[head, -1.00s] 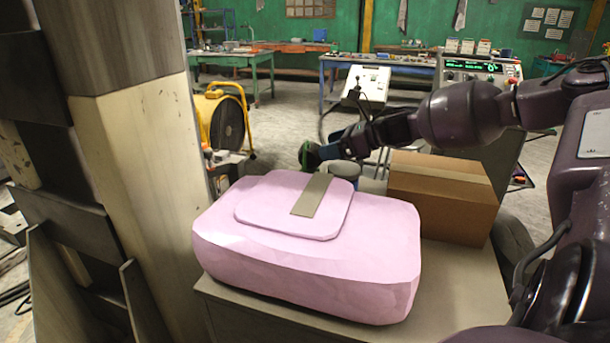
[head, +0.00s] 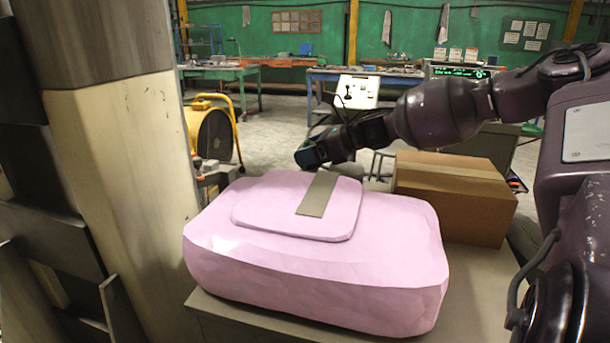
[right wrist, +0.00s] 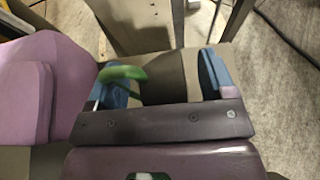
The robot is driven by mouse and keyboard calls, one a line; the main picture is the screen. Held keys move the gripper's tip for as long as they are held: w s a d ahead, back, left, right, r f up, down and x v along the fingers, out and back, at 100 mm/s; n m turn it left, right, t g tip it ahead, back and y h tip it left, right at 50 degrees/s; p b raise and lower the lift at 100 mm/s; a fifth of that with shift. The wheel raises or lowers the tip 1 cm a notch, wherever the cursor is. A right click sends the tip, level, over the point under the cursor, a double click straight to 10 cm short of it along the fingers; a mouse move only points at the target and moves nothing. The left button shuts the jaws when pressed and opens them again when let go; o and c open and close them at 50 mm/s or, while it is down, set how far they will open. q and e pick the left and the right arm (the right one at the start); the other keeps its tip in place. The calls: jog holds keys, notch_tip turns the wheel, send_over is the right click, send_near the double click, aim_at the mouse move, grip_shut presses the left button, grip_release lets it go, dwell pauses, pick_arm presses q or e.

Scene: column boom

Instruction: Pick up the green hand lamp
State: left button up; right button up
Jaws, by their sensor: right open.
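The green hand lamp (right wrist: 122,74) shows in the right wrist view as a curved green part at the left finger. A dark rounded body (right wrist: 165,75) lies between the fingers; I cannot tell whether it belongs to the lamp. My right gripper (right wrist: 162,84) is open, its blue fingers spread to either side of that body. In the head view my right gripper (head: 312,156) is just behind the pink bag, which hides what lies below it; no lamp can be made out there. My left gripper is not in view.
The big pink bag (head: 300,270) with a grey strap fills the front of the table (head: 255,325). A cardboard box (head: 455,200) stands right of it, under my right arm. A thick column (head: 120,170) stands at the left. A yellow fan (head: 210,133) is on the floor behind.

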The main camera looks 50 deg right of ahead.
jog(key=shift+r, duration=0.15)
grip_shut()
dwell(0.4)
